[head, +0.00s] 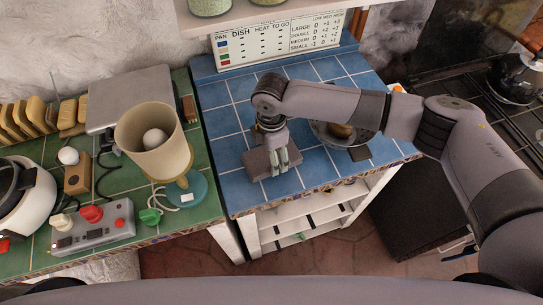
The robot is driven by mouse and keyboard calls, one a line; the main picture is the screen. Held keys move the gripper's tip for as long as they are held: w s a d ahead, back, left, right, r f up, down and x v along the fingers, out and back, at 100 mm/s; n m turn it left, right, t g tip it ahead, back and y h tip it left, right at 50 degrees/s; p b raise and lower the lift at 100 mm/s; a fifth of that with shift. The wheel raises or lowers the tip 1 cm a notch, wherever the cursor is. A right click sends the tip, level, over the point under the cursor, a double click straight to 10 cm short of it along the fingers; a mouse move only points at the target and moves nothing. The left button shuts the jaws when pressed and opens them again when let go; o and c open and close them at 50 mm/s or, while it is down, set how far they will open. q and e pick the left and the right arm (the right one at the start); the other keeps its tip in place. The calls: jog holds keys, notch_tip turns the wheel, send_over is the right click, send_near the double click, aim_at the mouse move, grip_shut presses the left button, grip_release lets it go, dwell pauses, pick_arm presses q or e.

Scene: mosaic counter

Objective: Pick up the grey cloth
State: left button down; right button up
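The grey cloth (257,164) is a flat, brownish-grey folded piece on the blue tiled counter, near its front left part. My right arm reaches in from the right, and its gripper (281,161) points down at the cloth. The fingertips overlap the cloth's right part in the head view and hide some of it. I cannot tell whether they touch it or whether the fingers are shut on it. My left gripper is not in view.
A metal pan (327,132) with something brown in it sits right of the gripper, partly behind my forearm. A beige lamp-like cup (152,140) stands on the green counter (120,258) at left. A stove (480,95) is at right. Blue tiles (222,124) behind the cloth are clear.

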jog(key=shift+r, duration=0.6)
notch_tip(320, 180, up, 19)
jog(key=b, duration=0.4)
jog(key=shift+f, duration=0.1)
jog(key=o, duration=0.7)
jog(key=shift+c, duration=0.2)
jog(key=c, duration=0.5)
